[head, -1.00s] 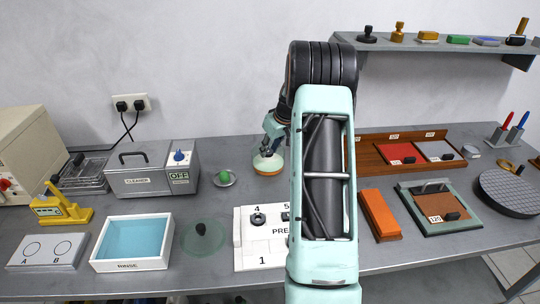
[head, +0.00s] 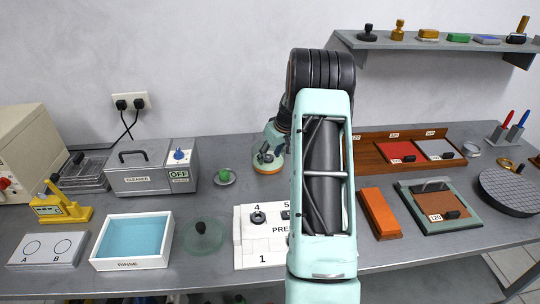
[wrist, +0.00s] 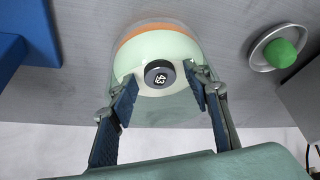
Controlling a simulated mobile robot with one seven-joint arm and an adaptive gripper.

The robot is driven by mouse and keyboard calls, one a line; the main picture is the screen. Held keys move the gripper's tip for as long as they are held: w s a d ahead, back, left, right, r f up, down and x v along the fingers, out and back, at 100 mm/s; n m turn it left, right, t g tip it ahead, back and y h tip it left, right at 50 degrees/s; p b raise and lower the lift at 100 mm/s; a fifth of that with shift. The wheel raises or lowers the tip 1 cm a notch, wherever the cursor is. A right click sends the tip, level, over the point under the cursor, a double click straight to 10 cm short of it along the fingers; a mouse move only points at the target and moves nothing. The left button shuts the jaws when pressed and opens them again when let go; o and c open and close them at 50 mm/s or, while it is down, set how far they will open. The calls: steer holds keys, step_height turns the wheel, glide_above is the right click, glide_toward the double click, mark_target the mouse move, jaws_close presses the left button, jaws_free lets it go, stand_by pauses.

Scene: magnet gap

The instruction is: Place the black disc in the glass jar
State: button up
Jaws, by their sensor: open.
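The glass jar (wrist: 157,44) shows in the wrist view as a clear round vessel with pale green and orange inside. In the head view the jar (head: 268,171) stands at the back of the bench, partly covered by my gripper. The black disc (wrist: 160,74), marked with light figures that look like 43, shows against the pale green between my fingertips. I cannot tell whether it rests on the contents or sits above them. My gripper (wrist: 162,76) is open, a fingertip on either side of the disc. In the head view my gripper (head: 264,155) is at the jar.
A green knob in a small metal dish (head: 224,177) stands left of the jar. A frosted glass round with a black knob (head: 203,237), a rinse tray (head: 132,265) and a white numbered block (head: 262,250) stand nearer. The cleaner box (head: 150,180) is further left.

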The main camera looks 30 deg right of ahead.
steer(key=shift+s+r, duration=0.1)
steer(key=shift+r, duration=0.4)
steer(key=v, duration=1.1)
steer(key=shift+s+r+b, duration=0.1)
steer(key=shift+r+b, duration=0.05)
steer(key=shift+b, duration=0.25)
